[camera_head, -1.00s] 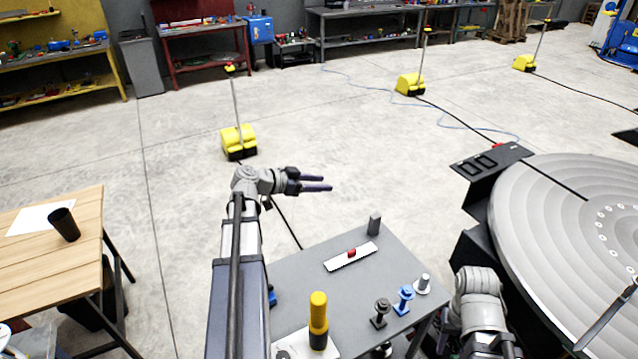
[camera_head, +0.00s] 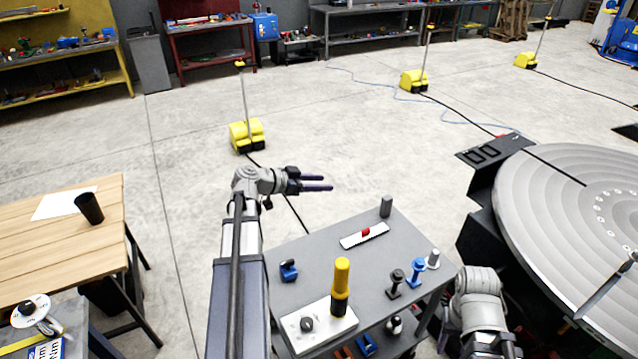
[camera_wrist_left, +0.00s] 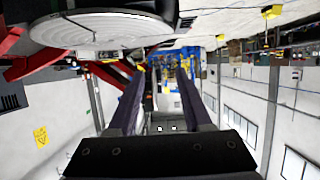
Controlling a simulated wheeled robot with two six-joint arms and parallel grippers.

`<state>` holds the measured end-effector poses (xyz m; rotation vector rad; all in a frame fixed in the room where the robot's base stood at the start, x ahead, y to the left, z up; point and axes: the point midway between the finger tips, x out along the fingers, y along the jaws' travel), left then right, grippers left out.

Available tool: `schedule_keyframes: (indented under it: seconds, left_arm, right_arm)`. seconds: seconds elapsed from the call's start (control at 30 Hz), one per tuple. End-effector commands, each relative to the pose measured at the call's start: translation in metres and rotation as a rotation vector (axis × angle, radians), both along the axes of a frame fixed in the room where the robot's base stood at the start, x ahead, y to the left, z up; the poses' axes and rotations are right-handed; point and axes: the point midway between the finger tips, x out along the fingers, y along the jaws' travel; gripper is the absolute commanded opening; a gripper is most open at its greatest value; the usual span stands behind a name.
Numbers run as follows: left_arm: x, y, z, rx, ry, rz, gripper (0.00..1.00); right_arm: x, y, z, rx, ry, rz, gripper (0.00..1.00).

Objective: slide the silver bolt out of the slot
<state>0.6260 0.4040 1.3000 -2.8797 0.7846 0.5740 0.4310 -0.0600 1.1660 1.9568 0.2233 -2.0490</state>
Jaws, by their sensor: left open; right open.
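A silver bolt (camera_head: 433,258) stands upright near the right edge of the grey table, beside a blue bolt (camera_head: 415,272) and a dark bolt (camera_head: 395,284). The slot around its shank is too small to make out. My left gripper (camera_head: 331,182) is open and empty in the head view, up and to the left of the bolts and well apart from them. In the left wrist view its two fingers (camera_wrist_left: 160,88) are spread with nothing between them, and no bolt shows there. My right gripper is out of view.
The grey table (camera_head: 320,248) also carries a yellow-and-black cylinder (camera_head: 341,285) on a white plate, a blue part (camera_head: 289,270), a white strip with a red piece (camera_head: 365,235) and a grey block (camera_head: 386,206). A large round positioner plate (camera_head: 550,215) stands at right.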

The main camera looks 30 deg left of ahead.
Motion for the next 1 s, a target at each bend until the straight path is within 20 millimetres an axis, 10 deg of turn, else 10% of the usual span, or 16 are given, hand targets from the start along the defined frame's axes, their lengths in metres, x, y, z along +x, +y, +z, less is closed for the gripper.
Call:
schedule_keyframes:
  seconds: [0.47, 1.0]
  left_arm:
    - [-0.005, -0.056, -0.028, -0.028, 0.191, -0.039, 0.49]
    - [-0.075, -0.2, -0.112, 0.081, 0.845, 0.087, 0.49]
  right_arm:
    - [0.0, 0.0, 0.0, 0.0, 0.0, 0.0, 0.5]
    - [0.0, 0.0, 0.0, 0.0, 0.0, 0.0, 0.5]
